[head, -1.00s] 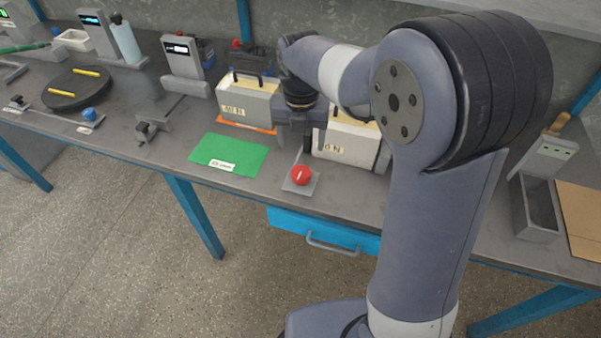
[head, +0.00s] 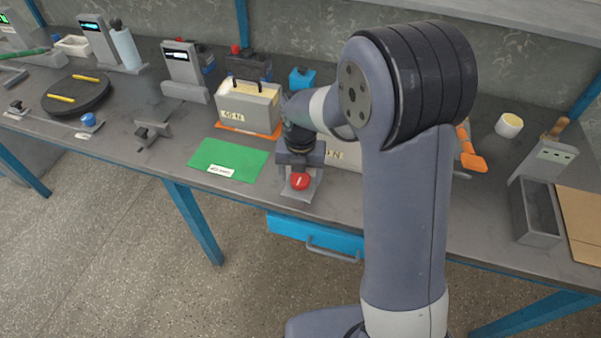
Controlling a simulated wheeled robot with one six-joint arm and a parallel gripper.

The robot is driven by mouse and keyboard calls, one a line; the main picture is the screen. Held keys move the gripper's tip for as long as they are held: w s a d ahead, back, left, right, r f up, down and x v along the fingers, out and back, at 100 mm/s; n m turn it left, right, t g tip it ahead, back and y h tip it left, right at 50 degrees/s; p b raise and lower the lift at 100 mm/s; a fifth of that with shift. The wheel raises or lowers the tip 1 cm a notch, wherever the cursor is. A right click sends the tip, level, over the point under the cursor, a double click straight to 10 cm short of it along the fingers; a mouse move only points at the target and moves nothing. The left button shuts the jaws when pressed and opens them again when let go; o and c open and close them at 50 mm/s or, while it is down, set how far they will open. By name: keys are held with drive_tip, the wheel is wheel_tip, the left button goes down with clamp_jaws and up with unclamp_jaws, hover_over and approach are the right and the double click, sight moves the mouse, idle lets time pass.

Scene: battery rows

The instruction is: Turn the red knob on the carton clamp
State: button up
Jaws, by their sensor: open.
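The red knob (head: 300,181) sits on a small grey plate (head: 297,196) near the front edge of the bench. A white line marks its top. My gripper (head: 300,163) hangs pointing down just above and behind the knob. Its fingers are open; whether they reach down beside the knob is hard to see. The carton behind, marked "N" (head: 340,155), is mostly hidden by my arm, and so is most of the clamp around it.
Another carton (head: 248,105) stands on an orange mat to the left. A green mat (head: 227,158) lies left of the knob. A blue drawer (head: 315,236) is below the bench edge. A white cup (head: 508,125) and an orange-handled tool (head: 470,150) lie to the right.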

drive_tip(key=shift+c, duration=0.5)
drive_tip(key=c, duration=0.9)
drive_tip(key=shift+m, duration=0.3)
